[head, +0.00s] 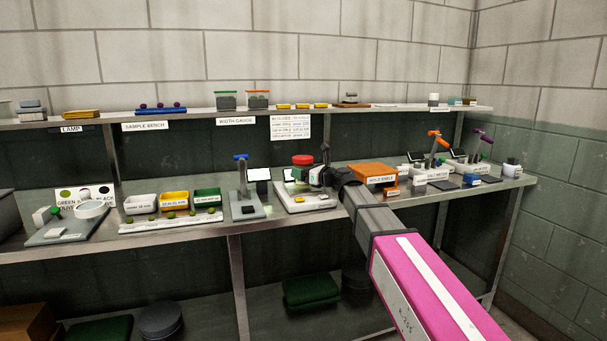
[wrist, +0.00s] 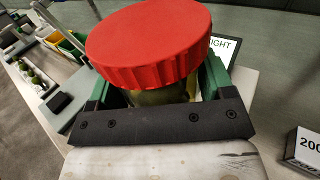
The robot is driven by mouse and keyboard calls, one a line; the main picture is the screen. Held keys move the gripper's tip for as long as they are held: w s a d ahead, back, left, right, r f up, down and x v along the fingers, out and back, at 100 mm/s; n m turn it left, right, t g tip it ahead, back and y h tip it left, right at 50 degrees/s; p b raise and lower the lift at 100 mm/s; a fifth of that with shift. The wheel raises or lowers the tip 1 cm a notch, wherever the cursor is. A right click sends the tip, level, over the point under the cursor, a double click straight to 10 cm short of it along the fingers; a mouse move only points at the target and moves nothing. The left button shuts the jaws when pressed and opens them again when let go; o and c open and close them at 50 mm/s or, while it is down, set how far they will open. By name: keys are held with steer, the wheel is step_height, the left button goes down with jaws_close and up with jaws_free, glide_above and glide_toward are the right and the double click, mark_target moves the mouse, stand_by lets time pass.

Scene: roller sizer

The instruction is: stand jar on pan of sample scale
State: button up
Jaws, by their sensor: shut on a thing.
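The jar (wrist: 150,45) has a wide red ribbed lid, which fills the upper middle of the wrist view. In the head view its red lid (head: 302,159) shows over the sample scale (head: 305,199), a pale flat unit on the bench. My gripper (head: 313,175) is shut on the jar, with its green fingers on either side below the lid. The jar looks upright. The jar's lower part and the pan are largely hidden, so I cannot tell whether its base touches the pan.
A lit display (wrist: 221,48) stands behind the jar. A blue-topped stand (head: 243,185) is to the left, and an orange box (head: 373,173) is close on the right. White, yellow and green bins (head: 174,200) stand further left. A shelf (head: 200,113) runs above.

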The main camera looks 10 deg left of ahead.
steer(key=shift+f, duration=0.25)
steer(key=o, duration=1.1)
steer(key=shift+f, duration=0.1)
steer(key=v, duration=1.2)
